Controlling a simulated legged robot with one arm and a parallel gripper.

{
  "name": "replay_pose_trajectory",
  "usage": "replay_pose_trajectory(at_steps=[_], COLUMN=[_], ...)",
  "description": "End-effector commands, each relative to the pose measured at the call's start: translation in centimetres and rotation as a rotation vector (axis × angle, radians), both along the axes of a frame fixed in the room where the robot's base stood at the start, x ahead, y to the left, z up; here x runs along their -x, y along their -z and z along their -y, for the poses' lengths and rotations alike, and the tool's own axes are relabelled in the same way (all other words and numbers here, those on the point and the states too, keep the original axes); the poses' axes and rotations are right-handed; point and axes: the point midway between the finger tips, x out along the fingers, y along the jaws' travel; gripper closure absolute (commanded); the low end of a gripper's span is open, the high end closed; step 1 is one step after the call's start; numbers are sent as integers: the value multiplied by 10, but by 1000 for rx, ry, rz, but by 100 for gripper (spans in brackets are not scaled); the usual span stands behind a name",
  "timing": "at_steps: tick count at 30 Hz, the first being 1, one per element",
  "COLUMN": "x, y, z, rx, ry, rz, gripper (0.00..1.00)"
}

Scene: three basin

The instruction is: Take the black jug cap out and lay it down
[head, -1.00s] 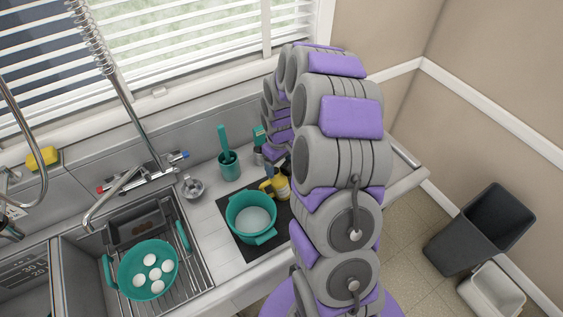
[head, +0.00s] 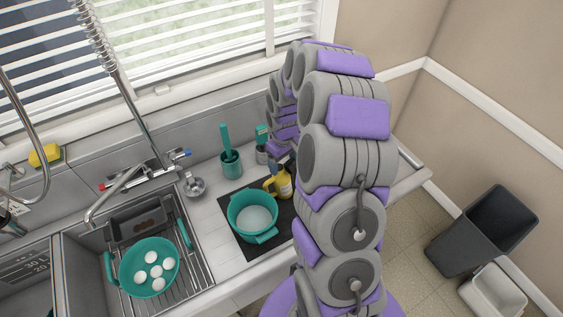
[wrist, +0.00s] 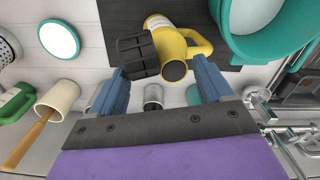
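The black ribbed jug cap (wrist: 137,55) is in the upper middle of the wrist view. It overlaps the left side of the yellow jug (wrist: 184,48), whose dark round mouth faces the camera. I cannot tell whether the cap touches the jug. My gripper (wrist: 158,68) has its two blue fingers wide apart, with the cap near the left fingertip and the jug between them. Contact with the cap is unclear.
A teal pot (head: 234,207) stands on the dark mat (head: 240,242) left of the jug. Teal and grey utensil holders (head: 231,166) stand behind. The sink at left holds a teal colander (head: 133,283) with several white eggs. A dark bin (head: 470,250) stands on the floor at right.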

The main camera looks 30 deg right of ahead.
Motion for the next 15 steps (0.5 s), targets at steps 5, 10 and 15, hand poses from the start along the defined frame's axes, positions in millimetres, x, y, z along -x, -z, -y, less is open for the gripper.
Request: replay_pose_trajectory(at_steps=[5,10,15], x=[0,0,0], y=[-24,-55,-85], z=[1,-4,-8], rx=[-1,3,7], ry=[2,1,0], rz=[3,4,2], gripper=[21,21,21])
